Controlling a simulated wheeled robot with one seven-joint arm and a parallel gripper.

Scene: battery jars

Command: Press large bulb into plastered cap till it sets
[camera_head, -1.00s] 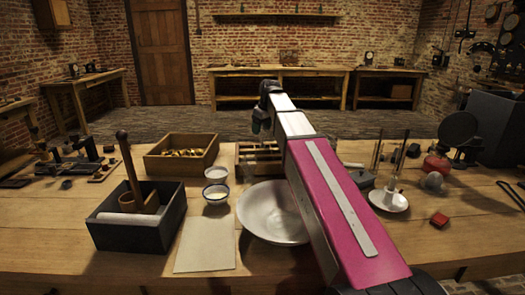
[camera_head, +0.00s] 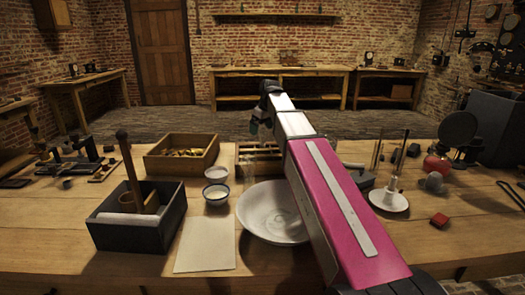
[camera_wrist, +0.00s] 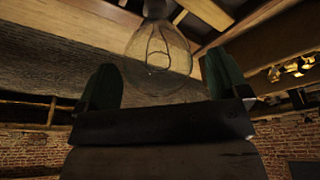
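A clear glass bulb (camera_wrist: 160,62) with a thin filament shows in the wrist view, neck toward the top of the picture. My gripper (camera_wrist: 160,72) has two green fingers spread on either side of the bulb in that view, with a visible gap at each side; I cannot tell how far beyond the fingers the bulb is. In the head view my gripper (camera_head: 255,127) hangs small above the wooden rack (camera_head: 256,147) beyond the white bowl, and the bulb there cannot be made out. I cannot identify the plastered cap with certainty.
A white bowl (camera_head: 262,215) lies beside my arm. Two small bowls (camera_head: 215,190), a pale sheet (camera_head: 205,245), a dark box (camera_head: 135,235) and a wooden tray (camera_head: 155,160) are to the left. A white saucer (camera_head: 397,205) and a red block (camera_head: 439,220) are right of the arm.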

